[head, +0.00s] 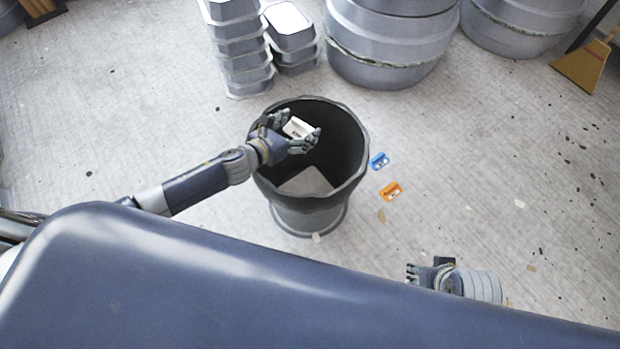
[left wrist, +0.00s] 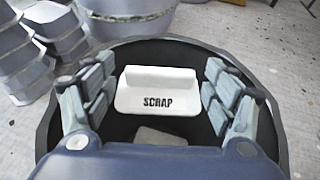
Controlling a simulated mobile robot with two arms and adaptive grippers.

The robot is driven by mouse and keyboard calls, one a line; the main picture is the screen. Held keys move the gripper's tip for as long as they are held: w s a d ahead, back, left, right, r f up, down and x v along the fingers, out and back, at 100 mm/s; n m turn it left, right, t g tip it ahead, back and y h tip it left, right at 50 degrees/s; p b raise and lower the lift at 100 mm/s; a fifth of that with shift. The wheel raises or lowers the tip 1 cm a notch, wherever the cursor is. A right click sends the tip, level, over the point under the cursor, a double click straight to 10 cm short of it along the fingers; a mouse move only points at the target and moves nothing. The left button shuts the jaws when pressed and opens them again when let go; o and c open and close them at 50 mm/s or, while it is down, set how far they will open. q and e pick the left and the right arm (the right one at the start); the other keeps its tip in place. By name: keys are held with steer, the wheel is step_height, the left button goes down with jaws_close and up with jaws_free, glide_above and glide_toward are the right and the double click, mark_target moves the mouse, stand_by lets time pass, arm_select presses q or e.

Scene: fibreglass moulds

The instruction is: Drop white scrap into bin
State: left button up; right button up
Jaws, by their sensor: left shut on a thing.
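The white scrap (head: 298,128) is a small block with a raised back and the word SCRAP on it, which I read in the left wrist view (left wrist: 157,92). My left gripper (head: 290,133) is shut on it, with fingers on both sides of it (left wrist: 155,95). It is held over the mouth of the dark round bin (head: 346,150), inside the rim outline as seen from above. The bin stands upright on the floor. A pale flat piece (head: 306,182) shows down inside it. My right gripper (head: 428,270) is low at the right, empty as far as I see; its finger opening is unclear.
A blue piece (head: 379,161) and an orange piece (head: 391,191) lie on the floor right of the bin. Stacked grey trays (head: 241,50) and large round moulds (head: 390,45) stand behind. A broom (head: 583,66) is at upper right. The right floor is mostly open, with small debris.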

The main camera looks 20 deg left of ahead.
steer(key=shift+r, duration=0.3)
arm_select(q)
steer(key=o, duration=0.9)
steer(key=v, duration=1.2)
